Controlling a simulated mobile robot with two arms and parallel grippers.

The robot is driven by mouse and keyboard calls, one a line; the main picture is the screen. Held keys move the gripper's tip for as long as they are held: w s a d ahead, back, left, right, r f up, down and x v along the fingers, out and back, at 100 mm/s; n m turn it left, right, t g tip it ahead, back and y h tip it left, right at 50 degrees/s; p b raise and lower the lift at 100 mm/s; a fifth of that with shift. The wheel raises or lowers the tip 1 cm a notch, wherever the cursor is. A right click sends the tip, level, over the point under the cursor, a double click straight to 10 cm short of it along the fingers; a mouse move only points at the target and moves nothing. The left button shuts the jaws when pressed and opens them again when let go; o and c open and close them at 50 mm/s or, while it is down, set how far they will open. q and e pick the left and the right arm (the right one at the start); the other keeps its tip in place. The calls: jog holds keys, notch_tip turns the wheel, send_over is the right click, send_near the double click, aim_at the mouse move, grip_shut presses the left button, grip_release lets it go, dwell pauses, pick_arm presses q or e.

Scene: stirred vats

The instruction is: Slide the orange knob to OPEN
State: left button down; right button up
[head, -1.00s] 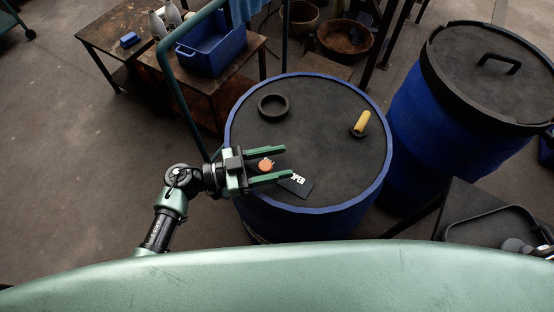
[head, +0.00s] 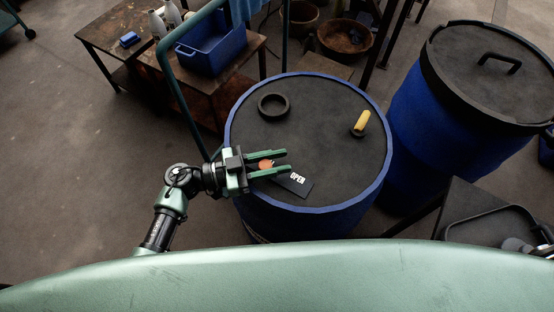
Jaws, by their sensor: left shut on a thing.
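The orange knob (head: 265,164) is a small round cap near the left edge of the blue vat's dark lid (head: 320,125). My left gripper (head: 287,162) has its two green fingers on either side of the knob and is shut on it, with the knob close to the base of the fingers. A black plate (head: 294,184) with the white word OPEN lies just right of and below the fingers; its left end is partly hidden by the lower finger. My right gripper is not in view.
On the same lid are a black ring (head: 273,106) and a yellow handle (head: 361,122). A second blue barrel (head: 435,100) with a black lid stands at the right. A rusty table with a blue bin (head: 209,45) is behind at the left.

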aim_at(303, 183)
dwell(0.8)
pick_arm(q)
jog(key=shift+s+d+r, duration=0.1)
jog(key=shift+d+r, duration=0.05)
jog(key=s+d+p, duration=0.2)
jog(key=d, duration=0.1)
jog(key=s+d+p, duration=0.1)
jog(key=d+p, duration=0.1)
jog(key=shift+s, duration=0.35)
jog(key=shift+s+d, duration=0.2)
jog(key=shift+d, duration=0.1)
jog(key=c, duration=1.1)
grip_release()
jog(key=shift+s+d, duration=0.1)
jog(key=shift+d, duration=0.05)
jog(key=shift+o, duration=0.2)
